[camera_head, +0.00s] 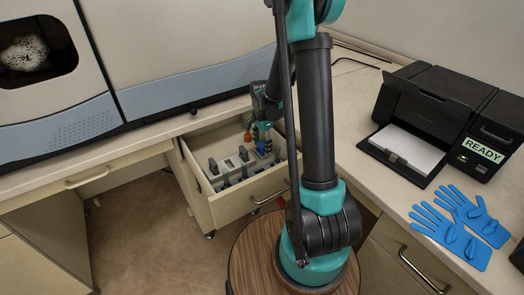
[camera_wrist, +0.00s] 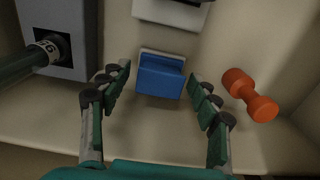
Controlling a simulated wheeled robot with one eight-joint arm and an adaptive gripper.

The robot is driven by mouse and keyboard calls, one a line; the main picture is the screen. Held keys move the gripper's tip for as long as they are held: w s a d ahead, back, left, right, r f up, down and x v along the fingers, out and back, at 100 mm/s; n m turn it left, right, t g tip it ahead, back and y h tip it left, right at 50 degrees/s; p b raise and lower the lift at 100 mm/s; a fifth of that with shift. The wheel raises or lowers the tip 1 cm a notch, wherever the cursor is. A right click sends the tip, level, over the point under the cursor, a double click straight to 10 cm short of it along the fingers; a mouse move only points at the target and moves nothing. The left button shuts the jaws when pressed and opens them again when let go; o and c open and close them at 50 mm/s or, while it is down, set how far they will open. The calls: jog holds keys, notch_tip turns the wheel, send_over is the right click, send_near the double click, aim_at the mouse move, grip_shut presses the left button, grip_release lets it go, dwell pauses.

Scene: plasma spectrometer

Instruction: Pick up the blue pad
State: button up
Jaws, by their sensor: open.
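The blue pad (camera_wrist: 160,76) is a small blue block on a pale backing in the wrist view, lying on the drawer floor. My gripper (camera_wrist: 162,82) is open, with one finger on each side of the pad and a visible gap at both sides. In the head view my gripper (camera_head: 263,126) reaches down into the open drawer (camera_head: 249,204), and a bit of blue shows there. My arm hides part of the drawer's right side.
An orange dumbbell-shaped piece (camera_wrist: 250,95) lies right of the right finger. A grey block with a dark cylinder (camera_wrist: 52,48) stands at the left. Several grey and dark pieces fill the drawer. A printer (camera_head: 445,115) and blue gloves (camera_head: 462,226) are on the right counter.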

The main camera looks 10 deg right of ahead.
aim_at(262, 144)
jog(key=shift+c, duration=0.6)
jog(key=c, duration=1)
jog(key=shift+c, duration=0.2)
notch_tip(262, 144, up, 20)
